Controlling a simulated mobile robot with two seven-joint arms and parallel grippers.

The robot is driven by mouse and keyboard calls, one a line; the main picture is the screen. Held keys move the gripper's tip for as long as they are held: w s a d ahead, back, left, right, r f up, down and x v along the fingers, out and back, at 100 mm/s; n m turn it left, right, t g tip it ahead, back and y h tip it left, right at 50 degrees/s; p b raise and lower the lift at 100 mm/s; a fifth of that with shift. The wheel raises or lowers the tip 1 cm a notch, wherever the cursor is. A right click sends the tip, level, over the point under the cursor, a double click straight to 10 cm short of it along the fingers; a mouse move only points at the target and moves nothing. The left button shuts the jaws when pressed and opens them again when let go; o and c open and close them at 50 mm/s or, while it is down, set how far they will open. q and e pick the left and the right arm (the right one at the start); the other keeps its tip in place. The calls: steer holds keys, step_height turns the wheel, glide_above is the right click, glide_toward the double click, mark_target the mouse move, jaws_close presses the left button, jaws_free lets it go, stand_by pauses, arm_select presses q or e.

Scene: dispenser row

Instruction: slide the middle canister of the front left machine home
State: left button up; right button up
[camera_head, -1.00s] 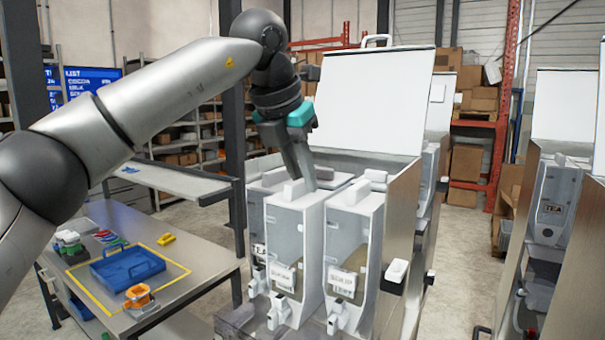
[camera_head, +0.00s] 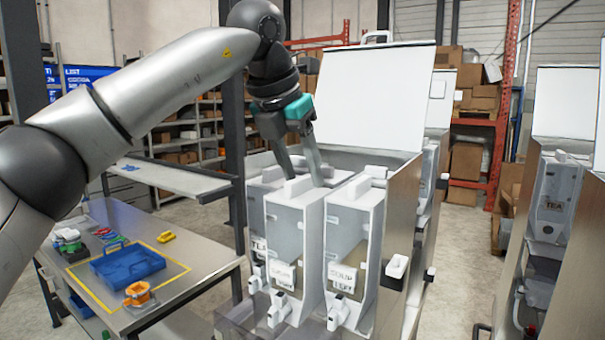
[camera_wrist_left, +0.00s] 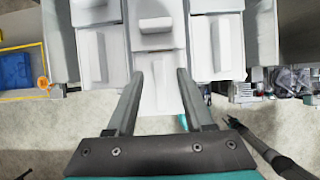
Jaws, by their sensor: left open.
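The front left machine (camera_head: 402,228) has its white lid (camera_head: 370,95) up and holds three pale canisters side by side. The middle canister (camera_head: 309,240) has a label, a tap and a raised ridge (camera_head: 297,187) on top. In the left wrist view the middle canister (camera_wrist_left: 147,98) sticks out nearer to me than its left neighbour (camera_wrist_left: 92,55) and right neighbour (camera_wrist_left: 218,48). My left gripper (camera_head: 303,180) is open over its top, fingers apart. In the wrist view its fingers (camera_wrist_left: 159,78) lie on either side of the ridge; contact cannot be told.
A steel table (camera_head: 208,247) at left carries a blue tray (camera_head: 127,267), an orange part (camera_head: 138,294) and a yellow piece (camera_head: 166,237). A shelf (camera_head: 170,178) stands beside the machine. Another machine (camera_head: 550,215) is at the right, with floor between.

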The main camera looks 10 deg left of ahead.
arm_select(q)
steer(key=v, duration=1.4)
steer(key=shift+r, duration=0.2)
steer(key=shift+s, duration=0.1)
steer(key=shift+c, duration=0.2)
